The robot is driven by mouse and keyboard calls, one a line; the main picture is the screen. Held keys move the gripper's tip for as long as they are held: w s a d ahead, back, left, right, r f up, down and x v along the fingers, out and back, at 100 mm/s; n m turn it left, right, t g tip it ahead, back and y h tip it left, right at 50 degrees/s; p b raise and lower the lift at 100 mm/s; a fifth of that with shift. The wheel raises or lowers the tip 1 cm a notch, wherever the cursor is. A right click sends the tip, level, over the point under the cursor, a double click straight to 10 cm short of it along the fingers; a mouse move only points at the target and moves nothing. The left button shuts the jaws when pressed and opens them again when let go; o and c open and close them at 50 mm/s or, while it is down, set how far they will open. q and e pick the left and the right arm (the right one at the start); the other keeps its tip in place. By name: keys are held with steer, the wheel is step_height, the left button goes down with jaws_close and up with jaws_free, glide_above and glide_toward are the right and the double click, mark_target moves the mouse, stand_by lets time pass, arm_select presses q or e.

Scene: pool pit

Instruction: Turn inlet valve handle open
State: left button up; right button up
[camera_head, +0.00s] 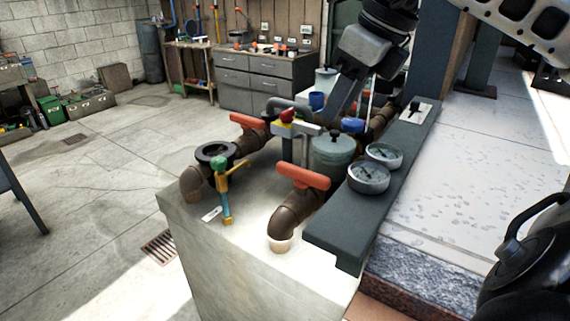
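A pipe assembly stands on a pale block. It has an orange-red T-shaped handle (302,176) on the near brown pipe and a similar orange handle (247,121) on the far left pipe. A yellow handle with a green ball (219,163) stands at the left, and a red-and-yellow knob (287,115) in the middle. I cannot tell which one is the inlet valve handle. My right gripper (344,108) points down behind the grey canister, apart from the near orange handle. Its fingertips are too small and dark to tell their opening. My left gripper is not in view.
Two round gauges (369,177) and a dark green ledge (350,228) border the pipes on the right. A grey-green canister (332,155) stands between the pipes and gauges. A drawer cabinet (262,80) is at the back. The floor at left is mostly clear.

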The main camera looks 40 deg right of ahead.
mark_target(303, 170)
steer(key=p+x, duration=0.1)
steer(key=x, duration=1.3)
steer(key=shift+w+a+f, duration=0.1)
steer(key=shift+a+f, duration=0.05)
steer(key=shift+f, duration=0.15)
jaws_close()
